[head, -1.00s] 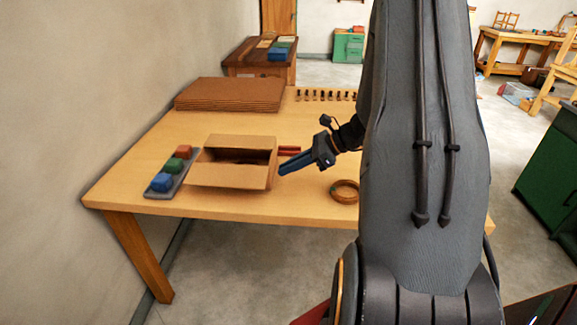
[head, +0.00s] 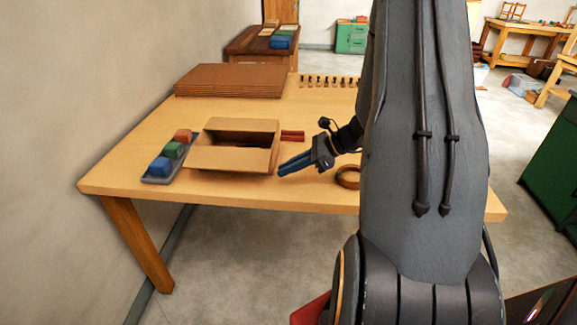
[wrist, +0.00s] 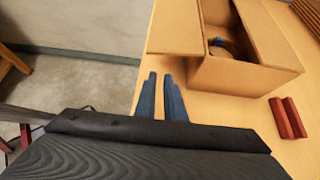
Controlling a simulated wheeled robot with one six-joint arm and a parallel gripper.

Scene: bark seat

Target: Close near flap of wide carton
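The wide carton (head: 262,134) stands on the table with its top open. Its near flap (head: 231,158) hangs outward and slopes down toward the table's front edge. In the wrist view the carton (wrist: 235,76) is at upper right, and the near flap (wrist: 173,28) sticks out at its left. Something round with a blue part lies in the carton, partly hidden. My gripper (head: 281,171) is just right of the carton's near right corner, apart from it. In the wrist view my gripper (wrist: 160,75) has its two blue fingers slightly apart, with nothing between them.
A tray with red, green and blue blocks (head: 172,150) sits left of the carton. Red bars (head: 293,136) lie behind my gripper, and a tape ring (head: 348,177) lies to its right. Flat cardboard sheets (head: 230,80) are stacked at the back. The tabletop in front is clear.

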